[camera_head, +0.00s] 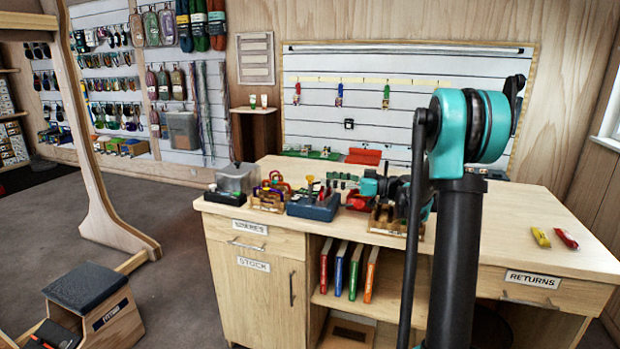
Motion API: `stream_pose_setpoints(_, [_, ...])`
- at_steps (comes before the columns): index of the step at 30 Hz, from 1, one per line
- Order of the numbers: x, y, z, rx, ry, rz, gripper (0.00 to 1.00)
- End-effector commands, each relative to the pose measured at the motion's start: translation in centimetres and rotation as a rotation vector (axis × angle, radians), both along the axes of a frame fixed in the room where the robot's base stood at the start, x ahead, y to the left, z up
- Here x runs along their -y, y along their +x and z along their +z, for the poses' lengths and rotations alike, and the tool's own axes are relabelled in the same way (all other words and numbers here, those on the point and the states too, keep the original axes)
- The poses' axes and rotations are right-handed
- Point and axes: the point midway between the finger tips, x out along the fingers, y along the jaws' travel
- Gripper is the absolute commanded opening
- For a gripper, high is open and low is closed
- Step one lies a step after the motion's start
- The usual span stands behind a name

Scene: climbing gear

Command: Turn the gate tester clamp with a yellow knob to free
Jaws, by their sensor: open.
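A blue-grey boxed device (316,207) with a dark top and small fittings sits near the front edge of the wooden workbench (490,218). It looks like the gate tester. My gripper (366,187), teal and black, is low over the bench just right of the device. It is open, with nothing visible in it. The fingertips are small and hard to separate from the items behind, and I cannot tell whether they touch anything.
Colourful carabiners on a wooden rack (270,197) and a grey-topped box (237,179) stand left of the device. A wooden holder (385,222) is close below my arm. Yellow (540,237) and red (566,239) items lie at the right; the bench between is mostly clear.

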Motion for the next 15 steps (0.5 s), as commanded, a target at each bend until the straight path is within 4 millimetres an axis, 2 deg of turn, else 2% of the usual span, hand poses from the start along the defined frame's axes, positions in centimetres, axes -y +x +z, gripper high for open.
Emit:
stream_pose_setpoints(1, [-1.1,0.3,0.0,0.000,0.000,0.003,0.45])
stream_pose_setpoints(6, [-4.1,1.3,0.0,-0.001,-0.001,0.003,0.45])
stream_pose_setpoints(9, [-5.5,1.7,0.0,-0.001,-0.001,0.003,0.45])
stream_pose_setpoints(15, [-7.0,2.3,0.0,-0.001,-0.001,0.001,0.45])
